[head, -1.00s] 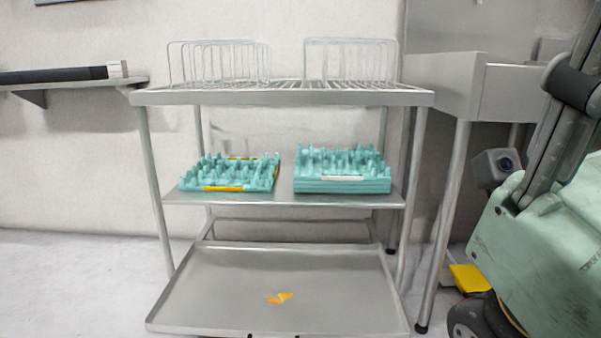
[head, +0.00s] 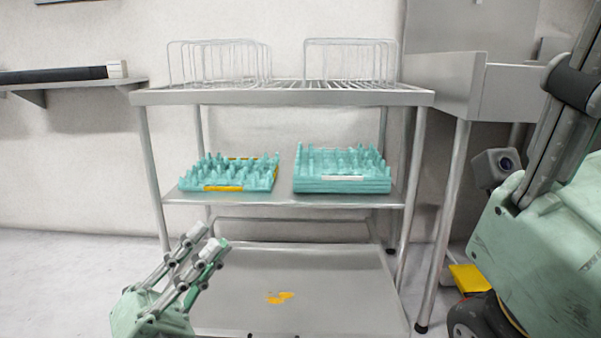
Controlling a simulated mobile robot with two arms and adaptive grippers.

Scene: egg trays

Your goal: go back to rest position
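My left gripper (head: 204,243) shows at the lower left of the head view, in front of the left side of the bottom shelf. Its two fingers are apart, with nothing between them, so it is open and empty. Two teal egg trays stand on the middle shelf of the metal rack. The left egg tray (head: 229,184) has yellow strips on it. The right egg tray (head: 342,184) looks like a stack and has a white label. Both are well apart from my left gripper.
The metal rack (head: 280,98) has wire holders (head: 350,62) on top. Its low bottom shelf (head: 330,315) bears a yellow-orange smear (head: 279,298). A wall shelf (head: 70,82) is at the left.

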